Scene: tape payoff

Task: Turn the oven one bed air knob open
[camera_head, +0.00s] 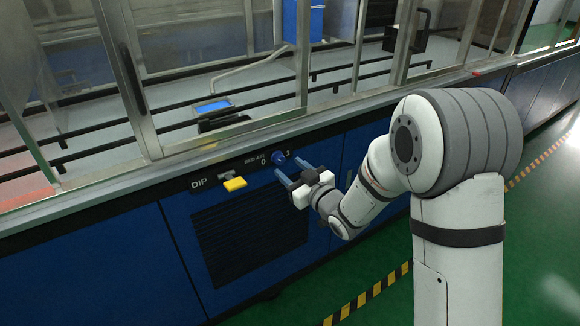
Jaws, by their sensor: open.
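The bed air knob (278,157) is a small round blue knob on the dark control strip of the machine front. The label "BED AIR" stands at its upper left, "0" at its lower left and "1" at its upper right. My gripper (294,172) is open, with two blue-grey fingers. Its fingertips are just below and to the right of the knob, one tip on each side in the picture. I cannot tell whether they touch it. The knob's pointer is too small to read.
A yellow handle (235,184) labelled "DIP" sits left of the knob on the same strip. A dark vent grille (250,232) is below. Glass panels in metal frames stand above the ledge. Green floor (540,235) is open at the right.

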